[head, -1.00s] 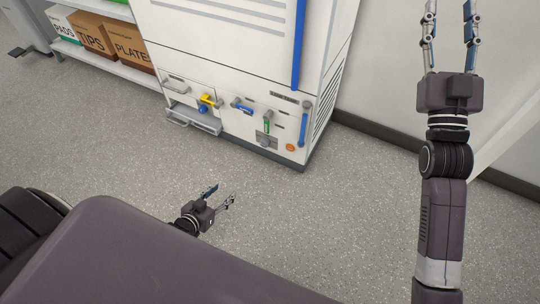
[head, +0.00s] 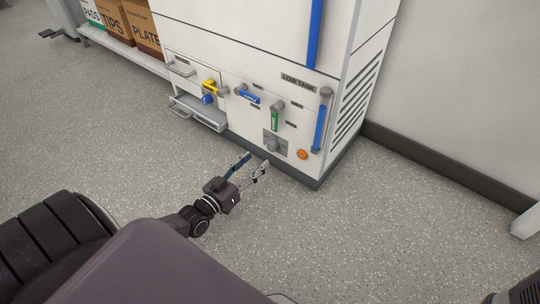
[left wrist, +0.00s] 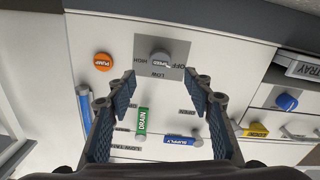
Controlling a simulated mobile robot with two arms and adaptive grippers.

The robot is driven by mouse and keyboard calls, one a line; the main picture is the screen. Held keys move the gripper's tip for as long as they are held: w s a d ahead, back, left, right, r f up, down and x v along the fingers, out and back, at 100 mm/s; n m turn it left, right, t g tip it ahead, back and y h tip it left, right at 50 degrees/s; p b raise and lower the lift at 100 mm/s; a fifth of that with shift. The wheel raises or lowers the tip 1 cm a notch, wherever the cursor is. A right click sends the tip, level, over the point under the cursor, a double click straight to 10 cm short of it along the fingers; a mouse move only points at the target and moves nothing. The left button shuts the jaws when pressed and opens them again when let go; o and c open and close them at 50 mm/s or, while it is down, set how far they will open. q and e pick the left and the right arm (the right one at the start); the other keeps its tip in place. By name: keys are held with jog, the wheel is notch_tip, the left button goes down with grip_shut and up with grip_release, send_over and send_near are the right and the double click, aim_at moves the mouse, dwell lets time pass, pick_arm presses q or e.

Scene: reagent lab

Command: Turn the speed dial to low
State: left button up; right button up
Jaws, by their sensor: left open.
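The speed dial (head: 272,145) is a grey knob on a grey plate, low on the front of the white cabinet. In the left wrist view the speed dial (left wrist: 161,57) carries the word SPEED, with OFF, LOW and HIGH printed around it. I cannot tell for sure which mark it points to. My left gripper (head: 256,160) is open and empty, in front of and below the dial in the head view. In the left wrist view the dial shows beyond the gap between the fingertips (left wrist: 160,82), apart from them. My right gripper is out of view.
Near the dial are an orange pump button (head: 302,154), a green drain handle (head: 275,120), a blue supply handle (head: 249,97), a blue low-tank handle (head: 320,128) and a yellow handle (head: 210,85). A grey tray (head: 196,115) juts out left. Floor in front is clear.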

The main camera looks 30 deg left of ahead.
aim_at(270, 147)
pick_arm(q)
jog(key=w+b, duration=0.1)
jog(key=w, duration=0.1)
jog(key=w+b, duration=0.2)
jog(key=w, duration=0.1)
jog(key=shift+w+d+f, duration=0.15)
jog(key=shift+d, duration=0.05)
jog(key=shift+w+b, duration=0.35)
jog(key=shift+w, duration=0.45)
jog(key=shift+r, duration=0.2)
jog(key=shift+c, duration=0.3)
jog(key=c, duration=1.1)
